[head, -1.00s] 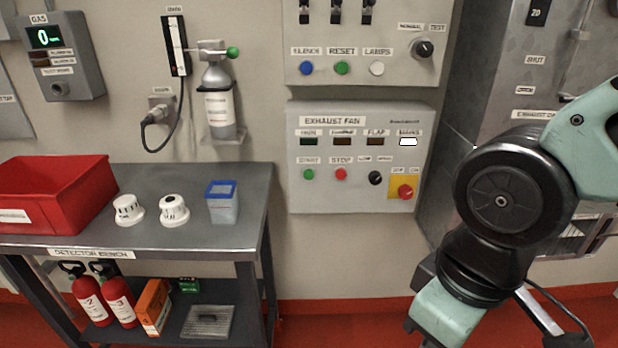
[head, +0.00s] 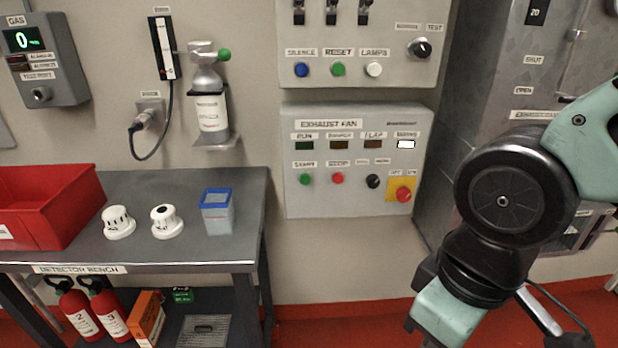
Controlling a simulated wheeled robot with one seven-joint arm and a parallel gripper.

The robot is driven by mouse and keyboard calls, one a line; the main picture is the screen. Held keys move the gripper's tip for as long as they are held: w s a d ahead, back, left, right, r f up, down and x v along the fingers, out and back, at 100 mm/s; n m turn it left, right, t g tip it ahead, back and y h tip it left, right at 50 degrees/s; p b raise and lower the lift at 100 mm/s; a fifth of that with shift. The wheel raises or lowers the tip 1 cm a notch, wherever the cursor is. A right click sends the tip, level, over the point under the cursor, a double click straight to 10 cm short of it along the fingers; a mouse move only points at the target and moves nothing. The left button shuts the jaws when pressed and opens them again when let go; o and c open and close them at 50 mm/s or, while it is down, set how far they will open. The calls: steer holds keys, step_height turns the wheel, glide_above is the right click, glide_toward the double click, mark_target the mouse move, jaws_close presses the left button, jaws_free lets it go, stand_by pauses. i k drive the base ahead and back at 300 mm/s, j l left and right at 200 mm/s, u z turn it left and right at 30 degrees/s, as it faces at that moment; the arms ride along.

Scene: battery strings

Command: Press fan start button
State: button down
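The exhaust fan panel (head: 350,205) is a light grey box on the wall, right of the bench. Its green start button (head: 305,179) is at the lower left, under a small label. A red stop button (head: 338,178) sits just right of it. The run lamp (head: 304,146) looks dark green; a white lamp (head: 405,144) is lit at the right end of that row. My arm is at the right of the head view, but my gripper is out of frame below.
A steel detector bench (head: 185,250) stands at the left, with a red bin (head: 75,225), two white detectors and a blue-rimmed tub (head: 217,212). Fire extinguishers (head: 80,313) are on its lower shelf. Another panel (head: 385,70) hangs above the fan panel. Floor below the fan panel looks clear.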

mark_target(304, 178)
steer(key=i+j+z, duration=0.2)
steer(key=j+z, duration=0.15)
steer(key=j, duration=0.3)
steer(key=j+z, duration=0.35)
steer(key=j, duration=0.3)
steer(key=j+z, duration=0.3)
steer(key=j, duration=0.45)
steer(key=i, duration=0.1)
